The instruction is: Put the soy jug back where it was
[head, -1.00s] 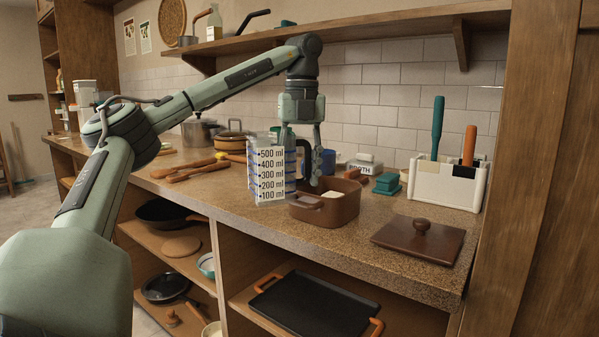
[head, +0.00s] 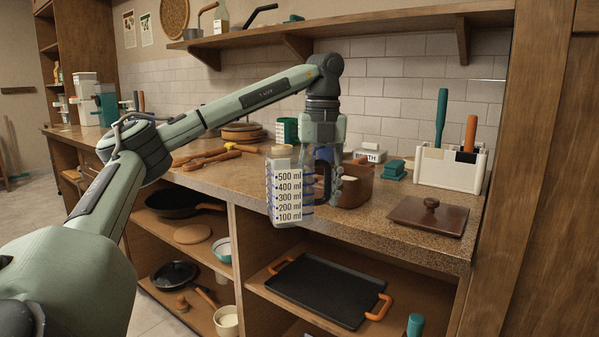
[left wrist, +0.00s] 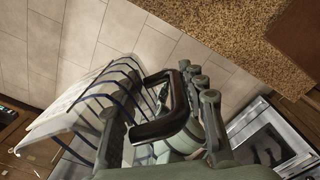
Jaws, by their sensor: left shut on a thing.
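The soy jug (head: 285,195) is a clear, squared measuring jug with blue bands, ml marks and a dark handle. My left gripper (head: 323,190) is shut on its handle, which shows black in the left wrist view (left wrist: 160,128). The jug's body (left wrist: 90,105) shows there over floor tiles, so it hangs in the air in front of the counter's front edge. It looks roughly upright in the head view. Whether it holds liquid cannot be told. My right gripper is not in view.
On the counter (head: 350,222) stand a brown pot (head: 355,188), a dark lid (head: 428,215) and a white utensil holder (head: 450,168). Wooden utensils (head: 205,158) lie further left. Below are open shelves with a black tray (head: 325,290) and pans (head: 175,203).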

